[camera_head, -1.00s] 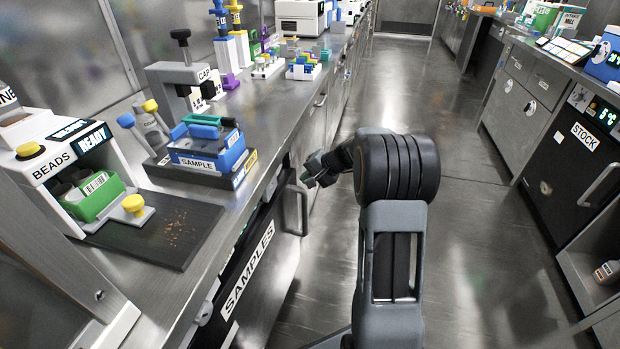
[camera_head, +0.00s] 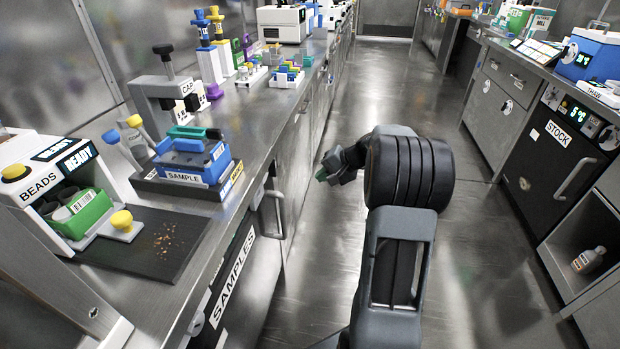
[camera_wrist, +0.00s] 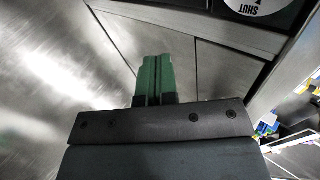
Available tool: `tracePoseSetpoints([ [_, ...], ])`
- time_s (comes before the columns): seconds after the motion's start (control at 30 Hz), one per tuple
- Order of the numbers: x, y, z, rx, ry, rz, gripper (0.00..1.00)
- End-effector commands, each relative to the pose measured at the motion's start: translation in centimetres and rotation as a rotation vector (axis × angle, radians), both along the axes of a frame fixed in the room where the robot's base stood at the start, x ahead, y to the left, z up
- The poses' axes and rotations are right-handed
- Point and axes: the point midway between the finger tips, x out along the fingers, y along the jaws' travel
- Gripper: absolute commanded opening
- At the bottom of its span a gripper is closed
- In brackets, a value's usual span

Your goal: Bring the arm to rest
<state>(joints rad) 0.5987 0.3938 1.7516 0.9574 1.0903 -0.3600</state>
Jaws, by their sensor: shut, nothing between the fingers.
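My gripper (camera_head: 322,174) is beyond the big dark joint of my arm in the head view, over the aisle and to the right of the left bench's front. In the wrist view its two green fingers (camera_wrist: 155,80) lie side by side, closed together with nothing between them. Bare metal floor and cabinet fronts show behind them. The gripper appears clear of the bench and its door handle. Part of the wrist is hidden behind my arm's joint.
A STOCK cabinet (camera_head: 560,140) stands right. The aisle floor (camera_head: 390,80) is clear.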

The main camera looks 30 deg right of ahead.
Motion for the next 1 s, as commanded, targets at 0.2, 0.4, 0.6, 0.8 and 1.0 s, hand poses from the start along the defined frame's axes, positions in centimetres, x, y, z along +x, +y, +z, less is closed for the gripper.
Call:
tracePoseSetpoints([
  [0.2,-1.0,-1.3,1.6,-0.001,0.0,-0.001,0.0],
  [0.4,-1.2,-1.5,2.1,-0.003,0.001,0.004,0.0],
  [0.6,-2.7,2.1,7.4,-0.077,0.036,0.078,0.0],
  [0.8,-7.6,8.9,17.2,-0.277,0.098,0.238,0.0],
  [1.0,-13.7,13.7,25.3,-0.508,0.113,0.391,0.0],
])
